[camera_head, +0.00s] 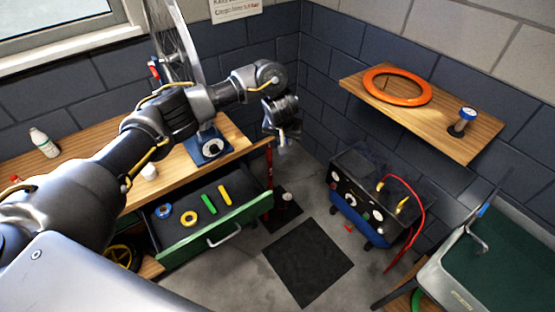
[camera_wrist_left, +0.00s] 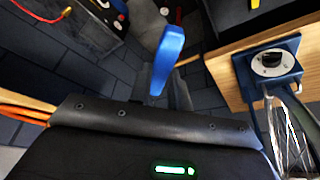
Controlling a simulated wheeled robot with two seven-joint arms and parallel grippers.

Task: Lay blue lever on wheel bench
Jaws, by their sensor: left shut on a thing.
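The blue lever (camera_wrist_left: 168,58) stands up from between the fingers of my left gripper (camera_wrist_left: 178,92) in the left wrist view. The gripper is shut on its lower end. In the head view my left gripper (camera_head: 284,140) hangs in the air just past the right end of the wooden wheel bench (camera_head: 236,138), with the open drawer to its lower left. I cannot make out the lever there. The blue-based stand (camera_head: 208,147) sits on the bench, and it also shows in the left wrist view (camera_wrist_left: 268,65). My right gripper is not in view.
A bicycle wheel (camera_head: 180,45) rises at the bench's back. The open green drawer (camera_head: 215,233) holds a yellow lever (camera_head: 225,195), a green lever (camera_head: 208,203) and two rings. A wall shelf (camera_head: 440,122) holds an orange ring (camera_head: 397,86). A black toolbox (camera_head: 365,195) stands on the floor.

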